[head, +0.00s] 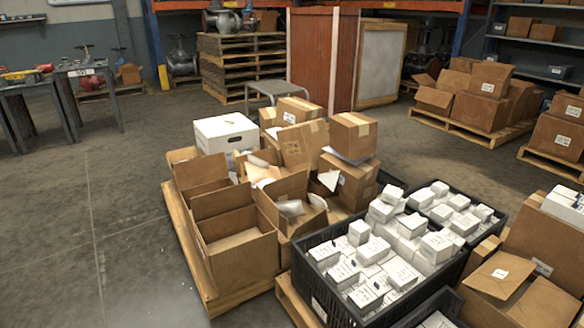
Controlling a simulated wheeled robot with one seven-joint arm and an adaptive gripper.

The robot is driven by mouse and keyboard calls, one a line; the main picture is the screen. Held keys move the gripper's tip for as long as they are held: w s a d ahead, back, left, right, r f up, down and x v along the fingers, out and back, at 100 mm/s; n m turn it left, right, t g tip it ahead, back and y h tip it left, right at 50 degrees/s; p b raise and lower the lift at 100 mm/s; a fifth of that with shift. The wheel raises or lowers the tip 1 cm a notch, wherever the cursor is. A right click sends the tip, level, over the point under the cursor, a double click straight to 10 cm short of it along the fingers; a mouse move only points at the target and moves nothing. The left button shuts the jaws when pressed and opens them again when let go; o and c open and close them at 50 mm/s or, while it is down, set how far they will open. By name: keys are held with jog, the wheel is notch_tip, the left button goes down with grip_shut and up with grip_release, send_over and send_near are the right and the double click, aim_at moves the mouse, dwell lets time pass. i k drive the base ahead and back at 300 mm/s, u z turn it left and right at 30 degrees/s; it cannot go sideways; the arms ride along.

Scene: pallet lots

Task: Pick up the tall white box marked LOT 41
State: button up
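Many white boxes show, but I cannot read LOT 41 on any of them. The largest white box (225,134) stands upright at the back left of the near pallet, among brown cartons. Its front has a dark hand slot and small marks too fine to read. Many small white boxes (371,251) with tiny dark print fill a black crate (330,304) at the front, and more small white boxes (461,203) fill a second black crate (506,215) behind it. Some stand higher than their neighbours. My gripper is not in view.
Open brown cartons (237,243) crowd the near pallet (201,262). An open carton (521,283) stands at the right front. Loaded pallets (484,136) stand at the back right. Work tables (92,70) stand at the back left. Bare concrete floor (70,230) lies at the left.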

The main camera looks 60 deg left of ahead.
aim_at(359, 232)
jog(key=u, duration=1.75)
